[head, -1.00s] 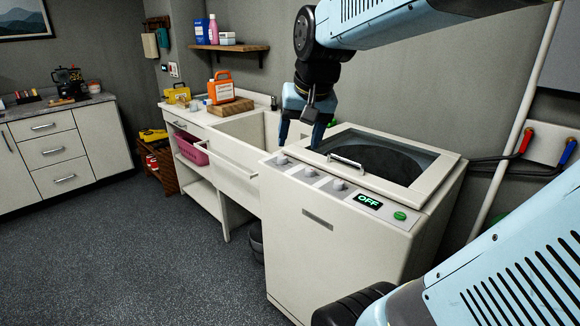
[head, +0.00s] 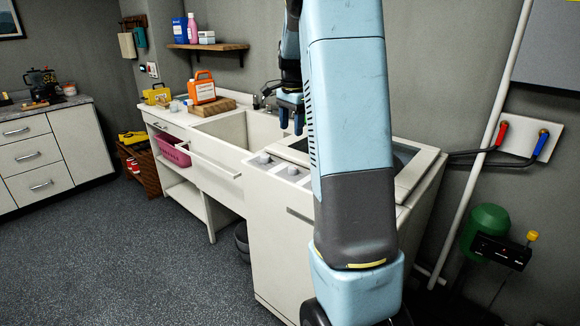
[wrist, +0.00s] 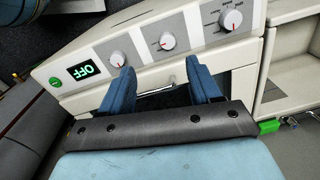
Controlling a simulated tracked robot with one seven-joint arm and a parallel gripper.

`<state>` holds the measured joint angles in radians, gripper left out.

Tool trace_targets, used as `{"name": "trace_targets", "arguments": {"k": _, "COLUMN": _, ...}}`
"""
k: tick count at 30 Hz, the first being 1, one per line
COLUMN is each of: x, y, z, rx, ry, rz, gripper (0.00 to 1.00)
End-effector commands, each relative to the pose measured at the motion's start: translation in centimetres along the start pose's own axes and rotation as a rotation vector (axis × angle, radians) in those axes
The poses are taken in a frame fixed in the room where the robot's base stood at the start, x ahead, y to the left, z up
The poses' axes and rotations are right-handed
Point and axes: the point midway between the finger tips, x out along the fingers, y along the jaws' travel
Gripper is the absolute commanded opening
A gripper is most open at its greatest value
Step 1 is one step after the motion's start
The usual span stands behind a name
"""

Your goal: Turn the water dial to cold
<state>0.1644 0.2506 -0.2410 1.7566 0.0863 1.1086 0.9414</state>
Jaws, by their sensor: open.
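The white washing machine (head: 275,230) stands right of the sink, with its dial panel partly behind my arm. In the wrist view three grey dials sit in a row: one beside the display (wrist: 117,58), a middle one (wrist: 167,41) and one at the far end (wrist: 231,19). Red pointer marks show on them. The labels are too small to read, so I cannot tell which is the water dial. My gripper (wrist: 160,66) is open and empty, its blue fingers on the lid side of the panel, below the middle dial in the picture. In the head view my gripper (head: 291,122) hangs over the machine's rear left.
The display (wrist: 83,71) reads OFF beside a green button (wrist: 55,82). A lid handle (wrist: 157,90) lies between my fingers in the picture. Hoses and a pipe (head: 480,150) run right. The floor at left is clear.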

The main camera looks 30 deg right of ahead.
Motion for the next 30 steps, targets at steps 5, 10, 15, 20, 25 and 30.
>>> {"name": "trace_targets", "arguments": {"k": 5, "x": 1.9, "y": -1.3, "z": -2.0, "rx": 0.086, "ry": -0.002, "rz": 0.031, "gripper": 0.63}}
{"name": "trace_targets", "arguments": {"k": 10, "x": 2.7, "y": -1.6, "z": -2.5, "rx": 0.11, "ry": -0.002, "rz": 0.04, "gripper": 0.63}}
{"name": "trace_targets", "arguments": {"k": 15, "x": 4.6, "y": -1.5, "z": -2.5, "rx": 0.111, "ry": -0.004, "rz": 0.042, "gripper": 0.63}}
{"name": "trace_targets", "arguments": {"k": 20, "x": 7.4, "y": -1.4, "z": -2.4, "rx": 0.11, "ry": -0.004, "rz": 0.042, "gripper": 0.63}}
{"name": "trace_targets", "arguments": {"k": 25, "x": 10.4, "y": -1.3, "z": -2.4, "rx": 0.109, "ry": -0.004, "rz": 0.041, "gripper": 0.63}}
{"name": "trace_targets", "arguments": {"k": 30, "x": 13.1, "y": -1.2, "z": -2.3, "rx": 0.109, "ry": -0.004, "rz": 0.041, "gripper": 0.63}}
